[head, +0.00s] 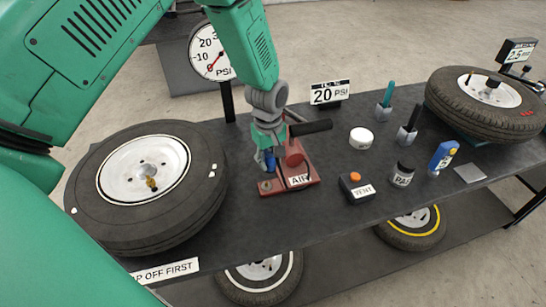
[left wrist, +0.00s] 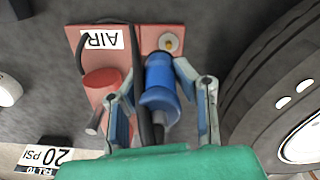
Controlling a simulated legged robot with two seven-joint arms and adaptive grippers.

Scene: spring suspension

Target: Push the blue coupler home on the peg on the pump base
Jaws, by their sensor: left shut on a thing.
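My left gripper (head: 267,160) is shut on the blue coupler (left wrist: 158,75), with one finger on each side of it. A dark hose runs back from the coupler. In the head view the coupler (head: 270,160) shows as a small blue patch, partly hidden by the fingers, above the left end of the red pump base (head: 307,179). The brass peg (left wrist: 168,42) stands on the base just beyond the coupler's front end; in the head view the peg (head: 265,186) lies below the coupler. They look apart, though the exact gap is hard to tell. My right gripper is out of view.
A large tyre (head: 195,215) lies close left of the pump base. The red pump cylinder (left wrist: 102,82) stands beside the coupler. A black vent box (head: 356,187), a PSI sign (head: 330,94) and a gauge (head: 212,53) are nearby. Another tyre (head: 450,112) lies at right.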

